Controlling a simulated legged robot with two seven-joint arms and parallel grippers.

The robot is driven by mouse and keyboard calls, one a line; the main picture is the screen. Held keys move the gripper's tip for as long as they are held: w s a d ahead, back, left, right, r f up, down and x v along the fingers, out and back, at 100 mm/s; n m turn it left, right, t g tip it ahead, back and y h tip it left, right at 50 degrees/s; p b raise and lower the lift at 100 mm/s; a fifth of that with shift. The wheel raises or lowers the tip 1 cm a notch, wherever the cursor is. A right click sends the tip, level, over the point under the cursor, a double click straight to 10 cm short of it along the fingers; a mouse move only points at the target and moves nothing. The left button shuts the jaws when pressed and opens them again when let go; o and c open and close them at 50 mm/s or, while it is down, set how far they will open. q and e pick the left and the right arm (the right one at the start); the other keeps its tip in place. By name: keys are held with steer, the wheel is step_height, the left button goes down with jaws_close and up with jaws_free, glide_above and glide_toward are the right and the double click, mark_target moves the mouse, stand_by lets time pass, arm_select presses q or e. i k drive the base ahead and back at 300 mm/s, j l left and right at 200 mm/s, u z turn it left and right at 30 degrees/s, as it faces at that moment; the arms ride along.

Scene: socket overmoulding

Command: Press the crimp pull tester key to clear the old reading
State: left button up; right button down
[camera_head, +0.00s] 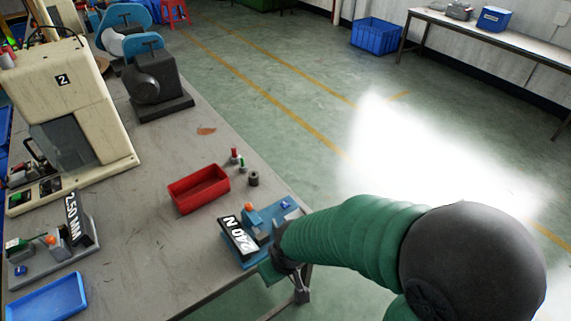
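The crimp pull tester (262,222) is a blue-based device at the near right edge of the bench. Its tilted black display (238,237) reads "240 N" in white. An orange part (249,207) and a small blue part (286,204) show on it; I cannot tell which is the key. My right arm comes in from the right in a green sleeve, and its gripper (270,271) is at the tester's near right side, partly covering it. Its fingers are largely hidden, so its opening and any contact are unclear. My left gripper is not in view.
A red tray (199,189) and small red, green and dark parts stand behind the tester. A gauge reading "2.50 MM" (73,219), a blue tray (47,299) and a cream machine marked 2 (70,100) are to the left. Bare bench (150,245) lies between.

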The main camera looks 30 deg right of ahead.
mark_target(284, 205)
steer(key=i+l, duration=0.15)
steer(key=l, duration=0.15)
steer(key=i+l, duration=0.15)
steer(key=l, duration=0.15)
steer(key=i+l, duration=0.1)
steer(key=l, duration=0.25)
steer(key=i+l, duration=0.15)
steer(key=l, duration=0.15)
